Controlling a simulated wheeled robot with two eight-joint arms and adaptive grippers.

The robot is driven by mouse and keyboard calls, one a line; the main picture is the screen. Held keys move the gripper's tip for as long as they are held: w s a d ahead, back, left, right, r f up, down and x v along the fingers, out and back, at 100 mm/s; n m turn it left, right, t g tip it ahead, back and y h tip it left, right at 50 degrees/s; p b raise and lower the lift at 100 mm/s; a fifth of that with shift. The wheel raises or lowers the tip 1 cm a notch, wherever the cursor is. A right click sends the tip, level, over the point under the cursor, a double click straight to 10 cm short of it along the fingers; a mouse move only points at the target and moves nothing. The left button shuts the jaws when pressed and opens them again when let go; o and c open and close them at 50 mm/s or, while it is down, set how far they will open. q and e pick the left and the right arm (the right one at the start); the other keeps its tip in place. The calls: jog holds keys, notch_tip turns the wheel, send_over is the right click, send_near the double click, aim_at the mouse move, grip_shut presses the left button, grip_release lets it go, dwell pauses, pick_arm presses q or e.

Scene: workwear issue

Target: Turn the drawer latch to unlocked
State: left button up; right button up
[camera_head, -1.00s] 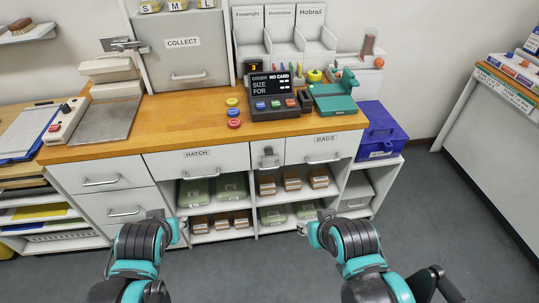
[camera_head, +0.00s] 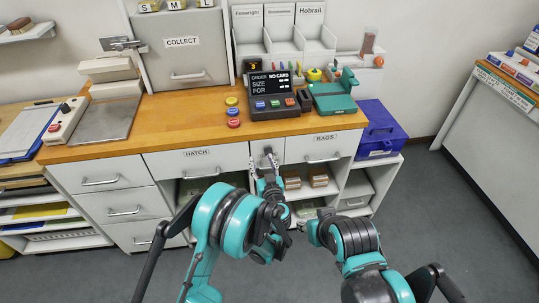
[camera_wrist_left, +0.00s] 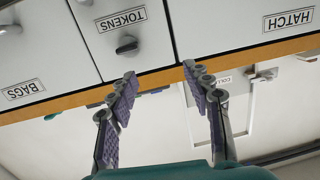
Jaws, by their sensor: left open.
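The small TOKENS drawer (camera_wrist_left: 105,22) is shut, between the HATCH and BAGS drawers, and appears upside down in the left wrist view. Its latch (camera_wrist_left: 126,44) is a dark knob with a bar lying roughly level across the drawer front. My left gripper (camera_wrist_left: 160,75) is open and empty. One fingertip is close to the latch in that picture, the other off to its right; the latch is not between them. In the head view my left gripper (camera_head: 262,160) is in front of the drawer, and the fingers partly cover it. My right gripper (camera_head: 313,230) is low at centre; its fingers are unclear.
The wooden counter (camera_head: 190,128) overhangs the drawers and holds an order terminal (camera_head: 273,98) and coloured buttons. The HATCH drawer (camera_head: 185,164) and BAGS drawer (camera_head: 312,147) flank the latch, with protruding handles. Open shelves with packets lie below. A blue box (camera_head: 381,135) stands right.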

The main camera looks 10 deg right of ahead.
aim_at(268, 151)
pick_arm(q)
jog(key=s+d+f+t+h, duration=0.1)
jog(key=d+f, duration=0.2)
jog(key=d, duration=0.1)
jog(key=w+b, duration=0.2)
jog(key=w, duration=0.5)
jog(key=shift+w+a+f, duration=0.1)
jog(key=shift+w, duration=0.15)
grip_shut()
